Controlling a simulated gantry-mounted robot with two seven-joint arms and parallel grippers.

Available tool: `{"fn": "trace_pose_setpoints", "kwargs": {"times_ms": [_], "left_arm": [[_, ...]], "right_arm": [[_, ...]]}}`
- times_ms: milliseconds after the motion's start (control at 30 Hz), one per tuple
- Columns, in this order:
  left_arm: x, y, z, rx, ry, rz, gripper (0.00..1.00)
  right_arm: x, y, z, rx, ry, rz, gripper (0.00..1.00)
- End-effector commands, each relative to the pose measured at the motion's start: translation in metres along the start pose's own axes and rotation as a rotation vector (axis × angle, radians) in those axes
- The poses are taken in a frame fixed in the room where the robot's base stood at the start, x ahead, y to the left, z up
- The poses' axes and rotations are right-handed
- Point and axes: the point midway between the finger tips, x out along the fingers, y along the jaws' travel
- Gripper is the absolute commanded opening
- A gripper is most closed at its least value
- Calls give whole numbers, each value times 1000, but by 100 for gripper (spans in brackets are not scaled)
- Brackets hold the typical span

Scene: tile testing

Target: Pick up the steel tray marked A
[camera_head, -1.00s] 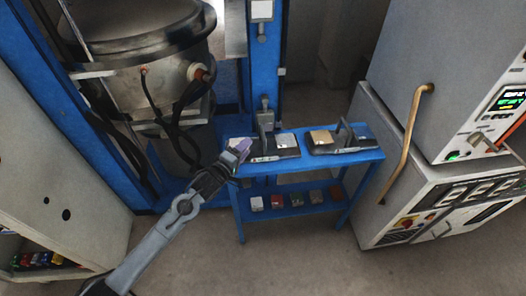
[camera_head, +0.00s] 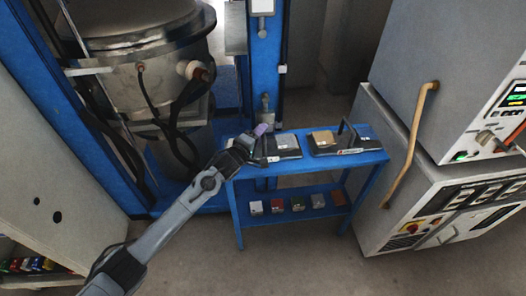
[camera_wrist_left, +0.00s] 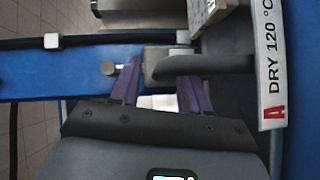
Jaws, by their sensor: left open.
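The steel tray marked A (camera_head: 287,153) is dark and lies on the left part of the blue table's top, with a light tile on it. In the left wrist view its white label (camera_wrist_left: 271,60) reads "DRY 120 °C" with a red A. Its dark handle (camera_wrist_left: 215,67) reaches from the right to the space in front of my fingertips. My left gripper (camera_head: 262,132) is open, with purple fingers, at the tray's left side by the handle. In the left wrist view the gripper (camera_wrist_left: 160,75) appears empty; contact with the handle cannot be told. My right gripper is not in view.
A second tray (camera_head: 345,149) with a tan tile and upright handle stands to the right on the blue table (camera_head: 376,157). Several small blocks (camera_head: 298,204) sit on the lower shelf. A grey oven cabinet (camera_head: 400,190) stands right, a large metal vessel (camera_head: 150,75) behind left.

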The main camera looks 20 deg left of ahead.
Motion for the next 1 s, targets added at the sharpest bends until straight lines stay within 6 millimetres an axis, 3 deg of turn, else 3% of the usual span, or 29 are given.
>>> {"fn": "trace_pose_setpoints", "kwargs": {"times_ms": [200, 500, 800, 1000], "left_arm": [[18, -1, 0, 0, 1, 0, 46], [20, 0, 0, 0, 0, 0, 46], [20, 0, 0, 0, 0, 0, 0], [20, 0, 0, 0, 0, 0, 0]], "right_arm": [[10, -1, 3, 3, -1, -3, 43], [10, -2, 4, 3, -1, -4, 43], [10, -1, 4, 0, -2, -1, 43], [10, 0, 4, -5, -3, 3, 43]]}}
